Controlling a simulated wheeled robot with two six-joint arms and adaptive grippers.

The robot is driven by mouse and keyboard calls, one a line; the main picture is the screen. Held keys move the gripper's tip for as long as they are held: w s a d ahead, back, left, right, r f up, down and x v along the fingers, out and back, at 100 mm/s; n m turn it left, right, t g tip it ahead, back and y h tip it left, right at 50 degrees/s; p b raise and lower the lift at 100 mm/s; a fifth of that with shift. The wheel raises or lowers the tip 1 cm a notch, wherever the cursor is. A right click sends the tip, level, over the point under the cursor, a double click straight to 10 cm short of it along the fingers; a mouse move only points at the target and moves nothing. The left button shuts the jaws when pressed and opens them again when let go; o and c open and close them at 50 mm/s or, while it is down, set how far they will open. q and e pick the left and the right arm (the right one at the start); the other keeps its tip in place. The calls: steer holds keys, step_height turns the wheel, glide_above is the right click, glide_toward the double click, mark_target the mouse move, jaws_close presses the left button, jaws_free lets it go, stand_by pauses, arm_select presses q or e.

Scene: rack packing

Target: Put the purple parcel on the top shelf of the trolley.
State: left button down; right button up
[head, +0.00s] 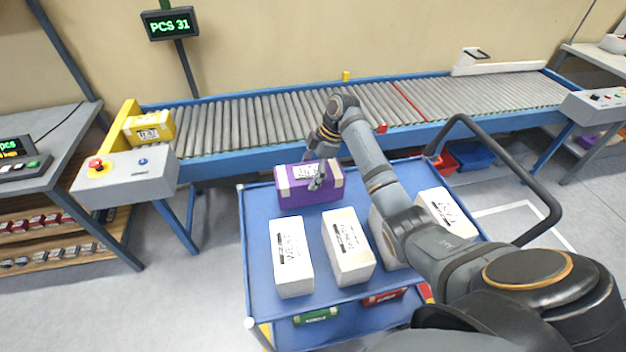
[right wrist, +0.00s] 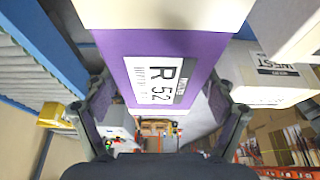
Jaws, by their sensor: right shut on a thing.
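The purple parcel (head: 318,193) has cream ends and a white label, and it is at the far left corner of the blue trolley's top shelf (head: 262,235). My right gripper (head: 317,177) is shut on it from above. In the right wrist view the purple parcel (right wrist: 118,62), with its label reading R 52, sits between the two fingers of the right gripper (right wrist: 162,112). I cannot tell whether its underside touches the shelf or is slightly above it. My left gripper is out of view.
Several white parcels (head: 347,250) stand in a row on the top shelf, nearer me. Green (head: 316,316) and red boxes lie on the lower shelf. A roller conveyor (head: 250,120) with a yellow parcel (head: 150,127) runs behind. The trolley's black handle (head: 535,185) rises at the right.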

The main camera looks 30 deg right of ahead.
steer(key=shift+d+f, duration=0.25)
step_height(320, 180, down, 2)
steer(key=shift+s+d+f+p, duration=0.15)
steer(key=shift+f+p, duration=0.1)
steer(key=shift+p, duration=0.3)
steer(key=shift+f, duration=0.5)
steer(key=o, duration=1.5)
